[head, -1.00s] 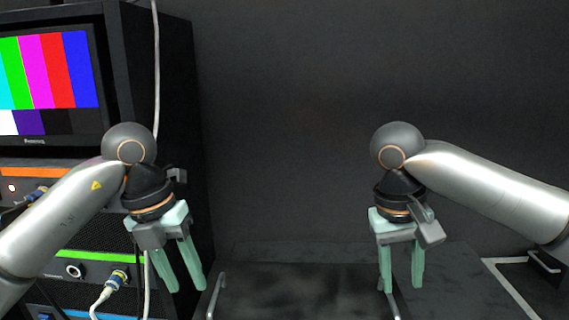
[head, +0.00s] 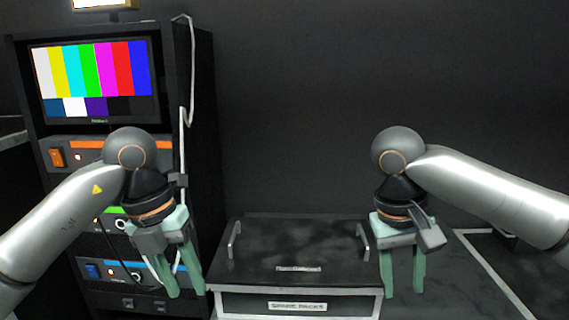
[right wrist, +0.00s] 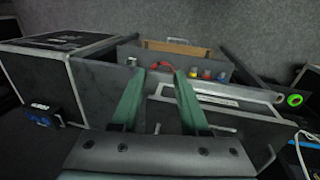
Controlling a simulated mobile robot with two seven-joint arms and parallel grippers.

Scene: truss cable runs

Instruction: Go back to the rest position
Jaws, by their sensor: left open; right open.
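My left gripper (head: 186,283) hangs with its green fingers pointing down in front of the equipment rack's right side in the head view. It is open and nothing shows between its fingers. My right gripper (head: 403,284) hangs likewise at the right, just right of a black case. It is open and empty. In the right wrist view the two green fingers (right wrist: 152,98) stand apart with no object between them.
The rack (head: 200,140) carries a colour-bar monitor (head: 95,80), panels and cables at the left. The black case (head: 300,250) with two handles and a labelled front stands between the grippers. The right wrist view shows a grey box (right wrist: 100,88) and several coloured connectors (right wrist: 205,74).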

